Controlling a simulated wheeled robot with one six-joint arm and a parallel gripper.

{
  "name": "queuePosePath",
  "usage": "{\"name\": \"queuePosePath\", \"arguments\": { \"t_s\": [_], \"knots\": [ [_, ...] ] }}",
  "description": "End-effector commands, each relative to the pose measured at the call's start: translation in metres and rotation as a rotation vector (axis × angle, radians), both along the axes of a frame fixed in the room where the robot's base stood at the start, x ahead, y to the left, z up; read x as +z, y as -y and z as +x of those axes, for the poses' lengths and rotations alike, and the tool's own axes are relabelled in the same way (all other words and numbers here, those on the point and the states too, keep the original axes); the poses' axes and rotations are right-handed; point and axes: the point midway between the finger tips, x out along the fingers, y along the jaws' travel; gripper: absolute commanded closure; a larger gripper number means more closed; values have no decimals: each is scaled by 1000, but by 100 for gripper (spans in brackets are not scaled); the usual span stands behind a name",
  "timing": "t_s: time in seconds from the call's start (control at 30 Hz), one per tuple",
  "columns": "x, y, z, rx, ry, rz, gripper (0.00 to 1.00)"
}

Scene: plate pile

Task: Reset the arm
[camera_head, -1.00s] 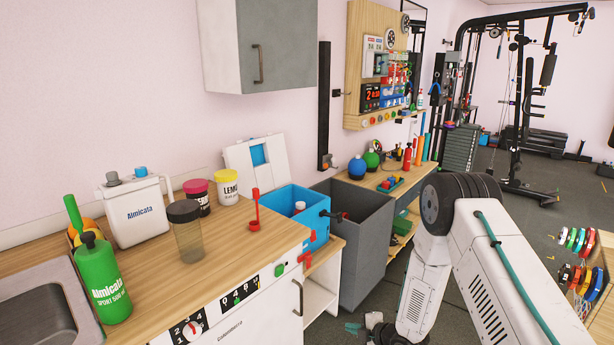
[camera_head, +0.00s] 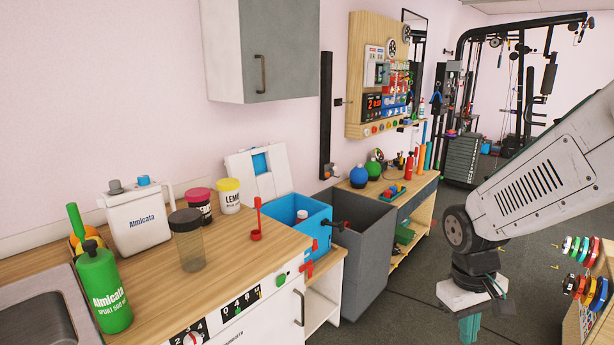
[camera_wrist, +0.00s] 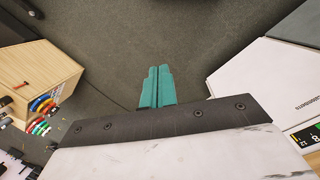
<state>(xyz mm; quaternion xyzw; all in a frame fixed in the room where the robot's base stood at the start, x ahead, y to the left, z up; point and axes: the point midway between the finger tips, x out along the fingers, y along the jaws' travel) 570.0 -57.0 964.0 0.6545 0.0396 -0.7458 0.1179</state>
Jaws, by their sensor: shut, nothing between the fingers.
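My gripper (camera_head: 469,328) hangs at the lower right of the head view, below my white arm, over the dark floor. Its teal fingers also show in the wrist view (camera_wrist: 157,84). They are shut side by side with nothing between them. It is apart from the counter and from the rack on the right.
The wooden counter (camera_head: 215,262) on the left holds a green bottle (camera_head: 102,287), a shaker (camera_head: 187,238) and tubs. A blue box (camera_head: 300,218) and a grey bin (camera_head: 362,262) stand beyond it. Coloured weights (camera_head: 577,285) sit at the right. Dark floor (camera_head: 400,310) lies between.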

Motion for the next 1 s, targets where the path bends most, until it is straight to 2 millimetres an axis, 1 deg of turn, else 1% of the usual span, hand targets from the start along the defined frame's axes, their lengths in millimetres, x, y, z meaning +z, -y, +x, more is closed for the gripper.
{"name": "queuePosePath", "arguments": {
  "t_s": [0.03, 0.1, 0.2, 0.3, 0.4, 0.53, 0.7, 1.0],
  "knots": [
    [18, -2, -18, -44, -2, 6, 100],
    [38, -6, -43, -103, -15, 16, 100],
    [63, -13, -77, -172, -22, 36, 100],
    [84, -19, -107, -215, -7, 61, 100],
    [100, -24, -129, -228, 41, 89, 100],
    [116, -26, -143, -227, 140, 111, 100],
    [131, -26, -149, -221, 226, 119, 100],
    [134, -26, -150, -219, 242, 121, 100]
  ]
}}
